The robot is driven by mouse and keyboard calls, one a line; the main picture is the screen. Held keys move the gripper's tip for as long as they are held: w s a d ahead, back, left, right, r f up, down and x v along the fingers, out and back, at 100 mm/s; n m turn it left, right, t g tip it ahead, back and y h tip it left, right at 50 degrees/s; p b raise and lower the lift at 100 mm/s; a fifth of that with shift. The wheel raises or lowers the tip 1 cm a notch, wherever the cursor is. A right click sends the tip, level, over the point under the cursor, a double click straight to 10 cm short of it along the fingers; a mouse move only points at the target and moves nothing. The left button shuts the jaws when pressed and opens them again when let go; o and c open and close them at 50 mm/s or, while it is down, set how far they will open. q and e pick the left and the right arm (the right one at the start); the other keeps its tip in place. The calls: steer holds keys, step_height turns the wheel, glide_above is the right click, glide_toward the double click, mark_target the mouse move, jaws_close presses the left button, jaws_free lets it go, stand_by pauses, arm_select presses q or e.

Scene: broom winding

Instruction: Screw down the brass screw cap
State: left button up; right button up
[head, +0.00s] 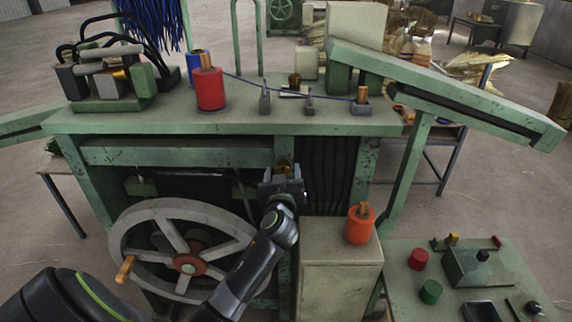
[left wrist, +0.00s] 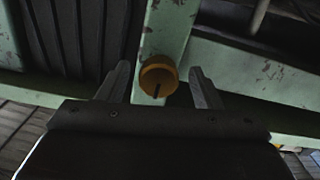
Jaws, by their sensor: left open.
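The brass screw cap (head: 285,166) sits on the green frame below the bench top, above my left gripper. In the left wrist view the cap (left wrist: 158,76) is a round yellow-brown knob with a dark slot, against a chipped green post. My left gripper (head: 283,178) is open, with one finger on each side of the cap in the wrist view. I see a gap between each finger and the cap, and nothing is gripped. The cap's far side is hidden. My right gripper is not in view.
A large spoked wheel (head: 181,264) with a wooden handle stands left of my arm. A beige cabinet (head: 335,280) carrying an orange spool (head: 359,226) stands to the right. The green bench top (head: 230,121) overhangs the gripper. A control panel (head: 425,258) is at lower right.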

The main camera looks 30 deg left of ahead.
arm_select(q)
steer(key=shift+s+d+r, duration=0.1)
steer(key=shift+r, duration=0.05)
steer(key=shift+c, duration=0.3)
steer(key=c, duration=0.9)
